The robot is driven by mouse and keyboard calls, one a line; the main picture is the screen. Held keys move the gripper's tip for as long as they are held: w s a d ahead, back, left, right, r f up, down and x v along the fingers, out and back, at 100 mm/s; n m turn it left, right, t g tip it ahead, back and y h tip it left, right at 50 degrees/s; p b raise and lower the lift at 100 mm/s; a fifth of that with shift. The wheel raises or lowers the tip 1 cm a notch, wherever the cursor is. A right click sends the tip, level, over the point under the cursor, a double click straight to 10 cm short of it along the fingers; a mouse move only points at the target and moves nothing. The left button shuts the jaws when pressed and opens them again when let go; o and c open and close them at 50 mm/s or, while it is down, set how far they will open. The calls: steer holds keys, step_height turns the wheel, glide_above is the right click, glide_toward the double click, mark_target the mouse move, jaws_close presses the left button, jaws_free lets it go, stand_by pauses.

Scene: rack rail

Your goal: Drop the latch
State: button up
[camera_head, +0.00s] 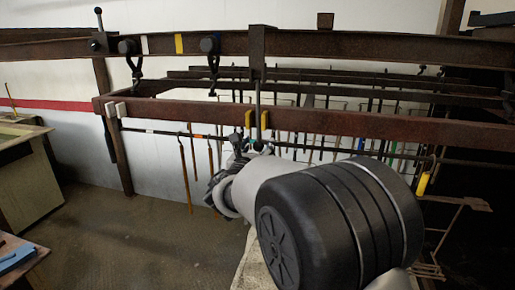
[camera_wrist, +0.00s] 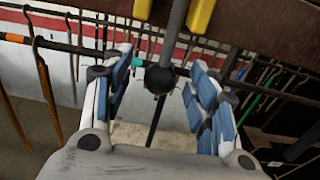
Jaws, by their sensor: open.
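A grey rod (camera_head: 258,98) hangs from a rusty bracket (camera_head: 257,50) on the upper rail, in front of the lower beam between two yellow marks. In the wrist view the rod (camera_wrist: 178,32) ends in a dark ball knob (camera_wrist: 160,78). My gripper (camera_wrist: 158,88) is open, with its blue-padded fingers on either side of the knob and a visible gap to each. In the head view my gripper (camera_head: 238,150) is partly hidden by my arm. A short upright lever with a black knob (camera_head: 98,14) stands on the upper rail at the left. Which is the latch is not certain.
Two black trolleys with hooks (camera_head: 130,47) (camera_head: 210,45) hang on the upper rail. A rusty beam (camera_head: 180,113) runs below it, and a thin bar with several hanging tools lies behind. A bench (camera_head: 25,150) stands at the left. The floor (camera_head: 130,225) between is clear.

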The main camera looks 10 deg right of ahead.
steer(key=b+v, duration=0.2)
steer(key=v, duration=0.5)
steer(key=shift+w, duration=0.1)
steer(key=s+d+f+m+g+h+b, duration=0.1)
steer(key=s+d+f+m+g+h, duration=0.15)
steer(key=s+d+m+g, duration=0.75)
steer(key=s+d+f+m, duration=0.2)
steer(key=s+d+m, duration=0.2)
steer(key=s, duration=0.2)
steer(key=s+d+f+m, duration=0.3)
steer(key=s+d+m, duration=0.15)
steer(key=s, duration=0.25)
steer(key=s+a+f+m+g+y+b, duration=0.1)
steer(key=s+a+f+m+y, duration=0.3)
steer(key=s, duration=0.5)
steer(key=s+a+f+m+g+y+b, duration=0.1)
steer(key=s+a+f+m+y, duration=0.3)
steer(key=s+m, duration=0.5)
step_height(320, 180, down, 2)
steer(key=shift+a+f+y, duration=0.1)
steer(key=shift+a+y, duration=0.25)
steer(key=shift+a, duration=0.4)
steer(key=shift+o, duration=0.2)
steer(key=shift+w+m, duration=0.1)
steer(key=shift+m, duration=0.15)
